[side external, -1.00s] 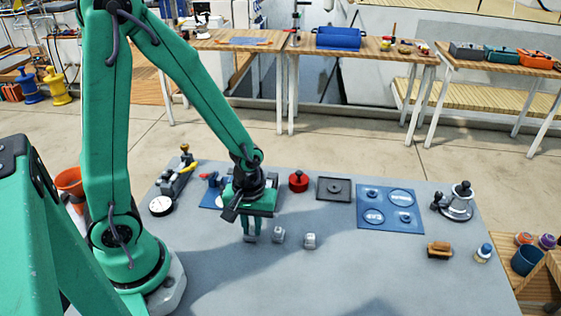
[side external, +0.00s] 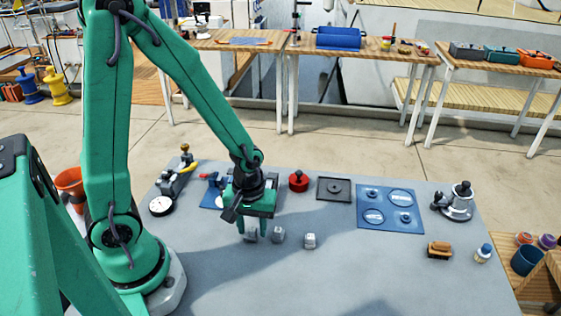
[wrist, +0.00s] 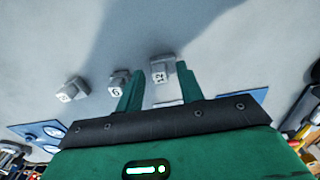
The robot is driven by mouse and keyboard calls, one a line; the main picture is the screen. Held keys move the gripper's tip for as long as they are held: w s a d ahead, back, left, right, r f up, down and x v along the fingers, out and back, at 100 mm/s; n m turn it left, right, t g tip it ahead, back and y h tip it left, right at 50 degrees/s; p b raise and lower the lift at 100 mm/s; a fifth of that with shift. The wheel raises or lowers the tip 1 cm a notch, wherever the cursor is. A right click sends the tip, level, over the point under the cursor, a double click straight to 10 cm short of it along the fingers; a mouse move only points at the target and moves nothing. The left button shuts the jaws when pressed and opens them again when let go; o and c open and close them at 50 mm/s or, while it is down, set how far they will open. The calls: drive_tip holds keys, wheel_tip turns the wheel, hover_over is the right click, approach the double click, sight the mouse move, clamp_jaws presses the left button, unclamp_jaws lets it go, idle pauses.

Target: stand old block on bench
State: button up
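Three small grey blocks stand in a row on the grey bench top (side external: 330,280). The left block (side external: 250,236) is under and between the fingers of my gripper (side external: 254,229). The middle block (side external: 278,234) and the right block (side external: 310,240) are clear of it. In the wrist view, the block marked 12 (wrist: 162,71) lies at the open fingertips of my gripper (wrist: 160,77), with space to the left finger and close to the right one. A block marked 6 or 9 (wrist: 117,83) and another block (wrist: 72,89) sit to the left. I cannot tell which is the old block.
Behind the blocks are a red knob (side external: 298,181), a dark square tray (side external: 334,189) and a blue panel (side external: 390,226). A winch (side external: 457,202), a brush (side external: 439,250) and a bottle (side external: 483,253) stand at right. The bench front is clear.

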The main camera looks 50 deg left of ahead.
wheel_tip(320, 180, up, 12)
idle(0.9)
drive_tip(key=shift+r, duration=0.15)
idle(0.4)
wheel_tip(320, 180, up, 10)
drive_tip(key=m+t, duration=0.5)
drive_tip(key=m, duration=0.3)
hover_over(251, 228)
drive_tip(key=s+a, duration=0.1)
drive_tip(key=s, duration=0.2)
drive_tip(key=shift+s+r+m+t, duration=0.25)
drive_tip(key=shift+s+m+t, duration=0.1)
drive_tip(key=shift+m, duration=0.15)
drive_tip(key=shift+o, duration=0.4)
